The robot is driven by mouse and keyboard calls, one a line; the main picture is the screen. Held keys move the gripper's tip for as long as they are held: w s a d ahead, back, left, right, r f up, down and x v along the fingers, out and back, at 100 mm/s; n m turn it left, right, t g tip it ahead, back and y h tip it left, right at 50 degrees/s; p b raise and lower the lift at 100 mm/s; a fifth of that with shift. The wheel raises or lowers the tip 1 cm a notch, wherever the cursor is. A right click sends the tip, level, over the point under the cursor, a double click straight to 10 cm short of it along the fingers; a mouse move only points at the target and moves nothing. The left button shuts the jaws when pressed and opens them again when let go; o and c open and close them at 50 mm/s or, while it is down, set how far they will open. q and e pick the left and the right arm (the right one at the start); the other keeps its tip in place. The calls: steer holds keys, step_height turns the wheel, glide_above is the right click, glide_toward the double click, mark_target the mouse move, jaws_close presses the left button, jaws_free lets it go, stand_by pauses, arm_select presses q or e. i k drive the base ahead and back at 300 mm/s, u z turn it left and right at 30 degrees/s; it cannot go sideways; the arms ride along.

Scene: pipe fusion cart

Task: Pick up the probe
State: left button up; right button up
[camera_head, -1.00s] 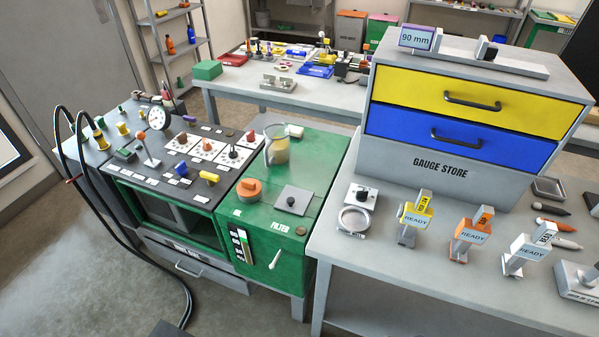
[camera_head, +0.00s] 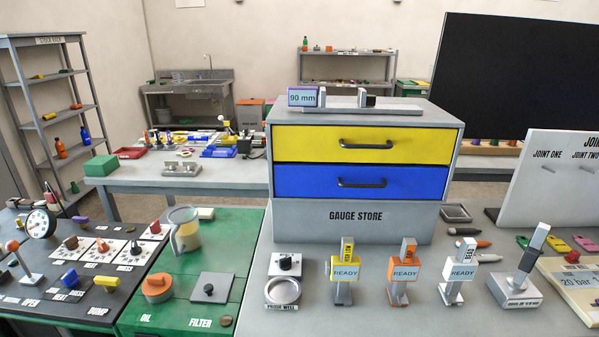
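No item carries a clear probe label, so I cannot tell for sure which thing is the probe. A round metal ring fixture (camera_head: 282,291) at the front of the right bench bears small lettering that seems to read PROBE WELL. Neither of my grippers is in view.
The gauge store cabinet (camera_head: 352,217) with yellow and blue drawers stands behind the tools. Small pen-like items and a tray (camera_head: 455,213) lie to its right. A green cart (camera_head: 225,265) with a jug (camera_head: 184,232) is at left. A white joint board (camera_head: 550,180) stands at right.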

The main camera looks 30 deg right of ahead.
mark_target(518, 282)
steer(key=z, duration=2.4)
